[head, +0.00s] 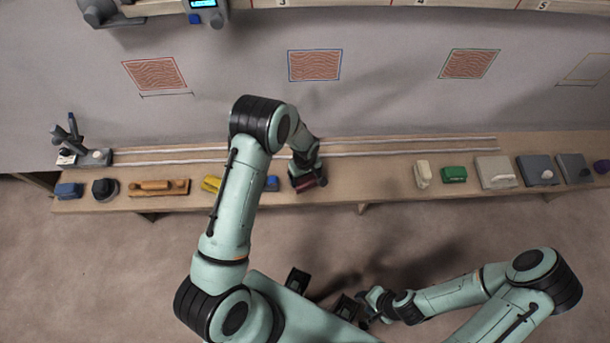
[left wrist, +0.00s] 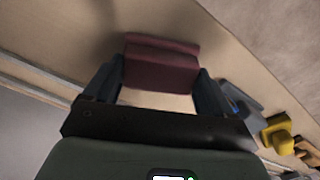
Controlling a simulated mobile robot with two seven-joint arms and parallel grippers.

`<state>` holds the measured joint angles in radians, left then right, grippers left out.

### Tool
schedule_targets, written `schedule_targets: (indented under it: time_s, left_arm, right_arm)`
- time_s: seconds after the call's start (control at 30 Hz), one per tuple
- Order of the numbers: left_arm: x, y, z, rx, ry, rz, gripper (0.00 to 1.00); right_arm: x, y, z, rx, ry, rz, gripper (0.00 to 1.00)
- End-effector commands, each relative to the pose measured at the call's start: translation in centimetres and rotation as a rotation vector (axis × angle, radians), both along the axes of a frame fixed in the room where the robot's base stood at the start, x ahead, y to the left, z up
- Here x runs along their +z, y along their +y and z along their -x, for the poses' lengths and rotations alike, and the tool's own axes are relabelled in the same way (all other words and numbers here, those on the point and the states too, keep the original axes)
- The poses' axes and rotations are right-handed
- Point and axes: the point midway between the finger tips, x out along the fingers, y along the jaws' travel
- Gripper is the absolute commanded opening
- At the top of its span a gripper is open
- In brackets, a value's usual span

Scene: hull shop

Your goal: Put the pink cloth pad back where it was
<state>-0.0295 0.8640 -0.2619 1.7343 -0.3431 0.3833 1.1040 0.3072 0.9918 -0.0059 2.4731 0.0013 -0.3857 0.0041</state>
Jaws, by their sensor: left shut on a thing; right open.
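The pink cloth pad (left wrist: 160,65) looks dark red in the left wrist view, with its sides between the two fingers. In the head view a dark red edge of the pad (head: 304,185) shows at the left gripper, over the front part of the wooden bench (head: 385,170). My left gripper (head: 308,182) is shut on the pad; it also shows in the left wrist view (left wrist: 157,95). I cannot tell whether the pad touches the bench. My right gripper (head: 368,308) is open, low in front of the bench, far from the pad.
Left of the pad stand a blue thing (head: 272,183), a yellow thing (head: 212,184) and a wooden tool (head: 160,187). To the right, past a bare stretch of bench, are a cream block (head: 422,174), a green block (head: 454,174) and grey pads. Rails run behind.

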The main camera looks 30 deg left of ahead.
Motion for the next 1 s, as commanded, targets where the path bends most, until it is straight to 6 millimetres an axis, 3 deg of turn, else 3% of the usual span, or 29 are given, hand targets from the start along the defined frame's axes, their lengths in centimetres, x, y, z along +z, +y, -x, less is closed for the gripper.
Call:
schedule_targets:
  time_s: [0.23,0.27,0.3,0.67,1.0]
  left_arm:
    - [-0.2,0.0,0.0,-0.001,0.000,0.000,0.53]
    - [-0.2,0.0,0.0,-0.001,0.000,0.000,0.87]
    - [-0.1,0.0,0.0,-0.001,0.000,0.000,1.00]
    - [0.8,0.0,-0.1,0.000,-0.002,0.000,1.00]
    - [7.7,-0.1,-0.2,-0.001,-0.006,0.000,1.00]
  right_arm:
    - [-0.3,0.0,0.2,0.000,0.002,0.001,0.43]
    - [-0.3,0.0,0.2,0.000,0.002,0.000,0.43]
    - [-0.3,0.0,0.1,-0.001,0.001,0.000,0.43]
    - [0.1,0.0,0.0,0.000,-0.001,0.000,0.43]
    - [0.2,0.0,-0.1,0.000,-0.001,0.000,0.43]
